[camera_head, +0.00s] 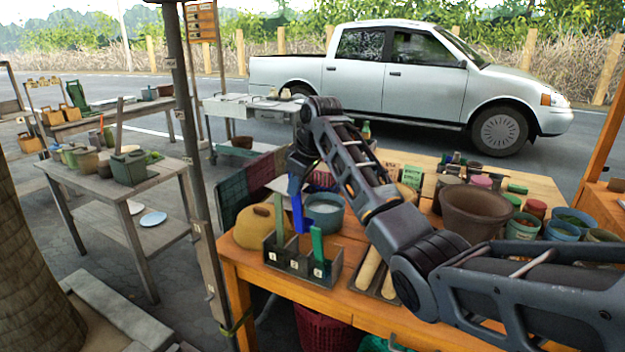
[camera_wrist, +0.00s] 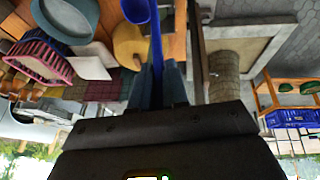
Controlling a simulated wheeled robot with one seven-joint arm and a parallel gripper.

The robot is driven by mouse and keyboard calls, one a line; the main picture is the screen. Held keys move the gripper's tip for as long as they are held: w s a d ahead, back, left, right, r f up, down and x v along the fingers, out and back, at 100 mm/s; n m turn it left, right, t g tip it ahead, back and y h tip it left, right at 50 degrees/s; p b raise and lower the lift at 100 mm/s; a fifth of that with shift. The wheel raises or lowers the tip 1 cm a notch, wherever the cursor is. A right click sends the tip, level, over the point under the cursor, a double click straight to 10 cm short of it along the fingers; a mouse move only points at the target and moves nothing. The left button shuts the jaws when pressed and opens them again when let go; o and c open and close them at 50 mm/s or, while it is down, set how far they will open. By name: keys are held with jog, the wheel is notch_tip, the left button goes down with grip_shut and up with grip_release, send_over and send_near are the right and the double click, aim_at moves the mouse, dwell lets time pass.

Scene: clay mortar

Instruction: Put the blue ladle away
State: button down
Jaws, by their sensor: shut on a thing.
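My gripper (camera_head: 296,188) is shut on the blue ladle (camera_head: 298,213), which hangs below it. In the wrist view the ladle's blue handle (camera_wrist: 156,45) runs up from between the fingers (camera_wrist: 157,88), with its bowl end at the top edge. A dark rack (camera_head: 305,266) with numbered compartments stands at the table's front left corner. A green utensil (camera_head: 279,218) stands in its left compartment and another green one (camera_head: 317,246) in its right. The ladle shows over the middle part; its lower end appears above the rack's front wall.
A yellow rounded item (camera_head: 254,228) sits left behind the rack, and a blue-grey pot (camera_head: 324,210) right behind it. Rolling pins (camera_head: 377,272) lie in a tray to the right. A big brown pot (camera_head: 474,215) and several small pots crowd the table's right. A dark post (camera_head: 200,180) stands left.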

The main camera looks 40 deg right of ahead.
jog(key=shift+w+a+f, duration=0.1)
jog(key=shift+a+f, duration=0.05)
jog(key=shift+f, duration=0.3)
jog(key=shift+f+b, duration=1.9)
jog(key=shift+f, duration=3.45)
jog(key=c, duration=1.1)
grip_release()
jog(key=shift+o, duration=0.2)
send_near(296, 223)
jog(key=shift+s+a+f+b, duration=0.2)
jog(key=shift+a+f+b, duration=0.2)
jog(key=shift+a, duration=0.15)
